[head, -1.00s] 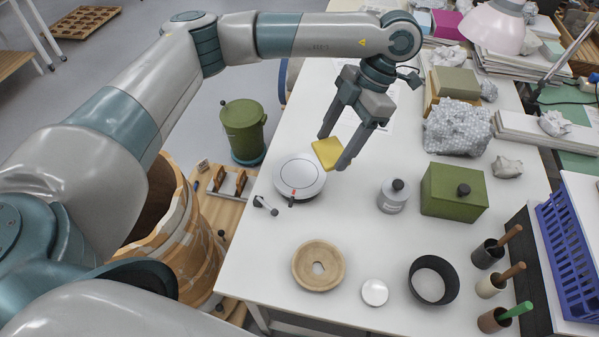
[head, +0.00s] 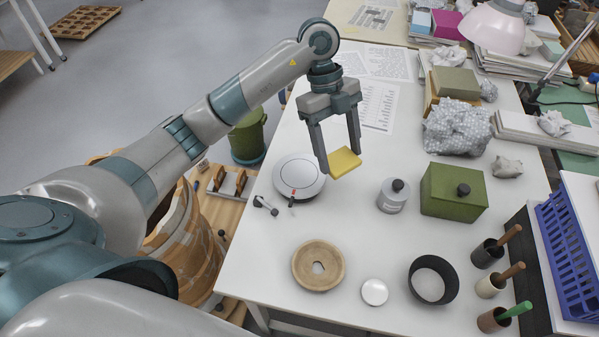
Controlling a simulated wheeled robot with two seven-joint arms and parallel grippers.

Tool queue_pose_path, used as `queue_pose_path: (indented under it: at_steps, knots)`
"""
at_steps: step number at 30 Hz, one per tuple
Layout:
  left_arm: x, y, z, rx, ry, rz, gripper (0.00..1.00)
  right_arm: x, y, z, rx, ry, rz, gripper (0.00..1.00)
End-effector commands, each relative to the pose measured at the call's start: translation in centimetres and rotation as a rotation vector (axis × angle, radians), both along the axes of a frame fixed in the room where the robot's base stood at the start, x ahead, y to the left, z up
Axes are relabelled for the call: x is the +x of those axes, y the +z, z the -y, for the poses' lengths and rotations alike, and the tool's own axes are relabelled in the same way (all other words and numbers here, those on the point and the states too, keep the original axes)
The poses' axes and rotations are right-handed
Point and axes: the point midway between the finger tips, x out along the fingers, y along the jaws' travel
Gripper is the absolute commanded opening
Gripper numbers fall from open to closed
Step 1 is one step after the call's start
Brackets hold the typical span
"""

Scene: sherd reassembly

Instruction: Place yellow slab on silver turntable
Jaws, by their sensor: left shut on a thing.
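The yellow slab (head: 345,163) is a small flat square block. My left gripper (head: 342,160) is shut on it, with one finger at its left side and the other at its far right side. The slab appears held above the white table, just right of the silver turntable. The silver turntable (head: 298,174) is a round pale disc with a dark ring line and a small red mark at its front edge. Its top is bare. My right gripper is not in view.
A grey lidded jar (head: 392,198) and a green box (head: 453,194) stand to the right. A small dark-ended tool (head: 265,206) lies beside the turntable.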

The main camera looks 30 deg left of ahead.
Motion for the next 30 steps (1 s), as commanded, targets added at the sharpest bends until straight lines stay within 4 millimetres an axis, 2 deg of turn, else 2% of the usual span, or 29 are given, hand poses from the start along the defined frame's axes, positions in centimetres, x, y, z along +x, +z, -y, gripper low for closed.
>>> queue_pose_path:
  at_steps: [6,13,21,30]
  knots:
    - [0.0,-1.0,-0.1,0.000,0.358,0.001,0.39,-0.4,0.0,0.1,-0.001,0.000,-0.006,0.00]
    - [0.2,-1.7,-0.2,0.001,0.632,0.002,0.39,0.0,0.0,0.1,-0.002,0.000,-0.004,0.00]
    - [0.3,-1.9,-0.2,0.001,0.725,0.000,0.39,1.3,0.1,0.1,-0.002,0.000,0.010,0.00]
    - [0.3,-2.0,-0.3,0.002,0.724,0.000,0.39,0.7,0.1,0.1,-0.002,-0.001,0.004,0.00]
